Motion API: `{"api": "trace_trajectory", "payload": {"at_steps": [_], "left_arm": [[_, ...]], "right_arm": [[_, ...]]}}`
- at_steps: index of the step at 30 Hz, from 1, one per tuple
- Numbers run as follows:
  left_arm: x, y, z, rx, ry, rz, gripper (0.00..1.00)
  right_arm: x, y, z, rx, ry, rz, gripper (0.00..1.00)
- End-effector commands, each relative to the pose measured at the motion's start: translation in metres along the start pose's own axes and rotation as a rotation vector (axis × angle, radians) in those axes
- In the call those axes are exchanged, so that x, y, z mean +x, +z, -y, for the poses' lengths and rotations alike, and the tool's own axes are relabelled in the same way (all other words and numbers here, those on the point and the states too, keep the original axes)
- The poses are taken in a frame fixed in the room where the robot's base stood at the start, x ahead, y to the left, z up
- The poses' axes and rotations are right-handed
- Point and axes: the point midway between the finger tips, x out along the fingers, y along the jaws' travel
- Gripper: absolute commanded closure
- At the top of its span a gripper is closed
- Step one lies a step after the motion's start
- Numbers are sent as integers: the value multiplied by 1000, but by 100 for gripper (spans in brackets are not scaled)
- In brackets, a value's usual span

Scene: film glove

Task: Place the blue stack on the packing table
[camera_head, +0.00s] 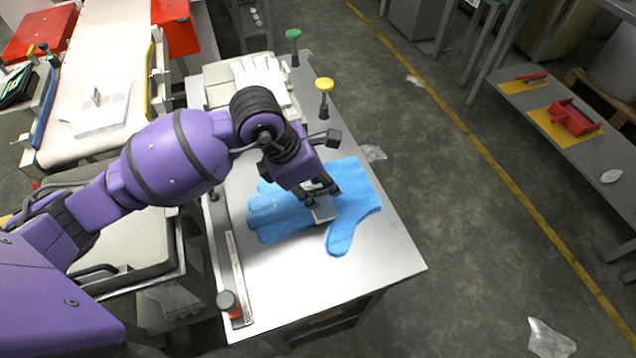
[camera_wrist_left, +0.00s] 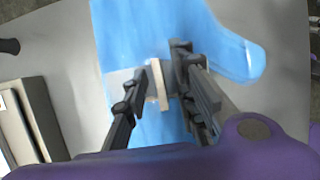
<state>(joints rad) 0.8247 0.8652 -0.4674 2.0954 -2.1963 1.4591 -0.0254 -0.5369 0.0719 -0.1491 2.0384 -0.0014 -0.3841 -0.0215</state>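A blue glove-shaped stack (camera_head: 354,192) lies flat on the bare metal table (camera_head: 385,270) in the head view, its thumb part pointing to the front. The blue stack also fills the upper middle of the left wrist view (camera_wrist_left: 135,30). A grey plate with a small pale block (camera_wrist_left: 157,84) shows at its middle. My left gripper (camera_head: 322,194) is low over the stack, with its fingers (camera_wrist_left: 168,62) on either side of the pale block. I cannot tell whether they press on it. My right gripper is not in view.
A yellow knob (camera_head: 324,85) and a green knob (camera_head: 293,35) stand on posts towards the table's back. A ruler strip (camera_head: 238,275) runs along its left edge. A white stack (camera_head: 265,75) lies in a tray behind. The table's front right is clear.

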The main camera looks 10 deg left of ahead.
Motion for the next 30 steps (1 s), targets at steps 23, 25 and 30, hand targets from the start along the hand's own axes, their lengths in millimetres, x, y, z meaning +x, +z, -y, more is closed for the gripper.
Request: {"api": "trace_trajectory", "payload": {"at_steps": [23, 25, 30], "left_arm": [[-104, 1, -1, 2, 3, 0, 75], [-112, 1, -1, 0, 2, 1, 75], [-122, 1, 0, 0, -1, 0, 75]], "right_arm": [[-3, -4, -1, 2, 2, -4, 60], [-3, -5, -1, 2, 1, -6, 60], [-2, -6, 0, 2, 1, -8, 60]]}}
